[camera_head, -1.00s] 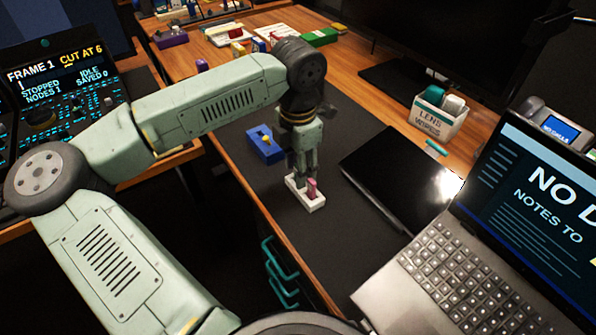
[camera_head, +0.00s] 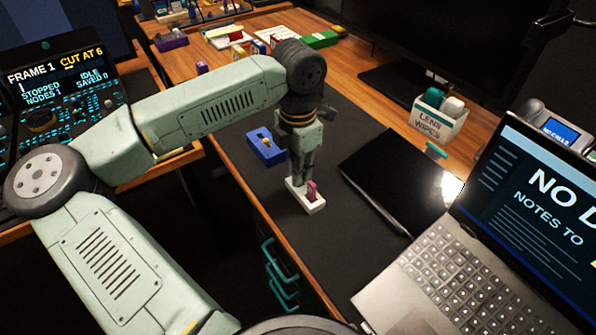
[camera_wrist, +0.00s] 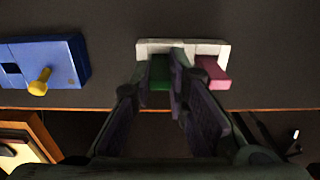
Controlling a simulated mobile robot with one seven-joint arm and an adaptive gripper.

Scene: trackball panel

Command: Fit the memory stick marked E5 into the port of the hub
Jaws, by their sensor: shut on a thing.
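My gripper (camera_wrist: 163,82) points down over a small white holder (camera_wrist: 208,46). Its fingers are shut on a green stick (camera_wrist: 159,75), which stands at the holder; I cannot tell if it is seated in it or just clear of it. No E5 mark is readable. A pink stick (camera_wrist: 212,72) stands in the holder just to the right. In the head view the holder (camera_head: 312,208) and pink stick (camera_head: 311,190) show below my gripper (camera_head: 298,178). A blue block (camera_wrist: 58,60), perhaps the hub, has a dark opening and a yellow lever; it lies left of the holder.
The blue block (camera_head: 267,152) sits on a dark mat near the desk's left edge. A black tablet (camera_head: 395,180) and a laptop (camera_head: 460,250) lie to the right. A lens wipes box (camera_head: 438,120) stands behind. The mat between block and holder is clear.

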